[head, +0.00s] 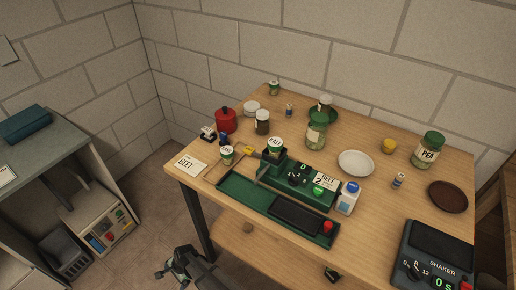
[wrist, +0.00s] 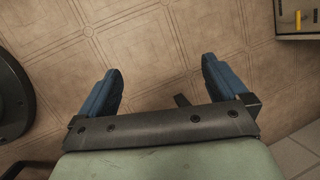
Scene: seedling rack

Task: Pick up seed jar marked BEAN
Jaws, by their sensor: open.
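No label reading BEAN is legible in the head view. A large green-lidded jar (head: 317,132) stands upright near the table's middle, its marking unreadable. Another green-lidded jar (head: 429,152) at the right is marked PEA. My gripper (head: 178,266) is below and in front of the table, far from the jars. In the wrist view its blue fingers (wrist: 162,75) are apart, with only floor between them.
The wooden table (head: 390,205) holds a green tray device (head: 265,205), a white bottle (head: 348,198), a white plate (head: 356,163), a brown plate (head: 448,197), a red canister (head: 226,121) and a black shaker (head: 433,255). A shelf unit (head: 65,155) stands at the left.

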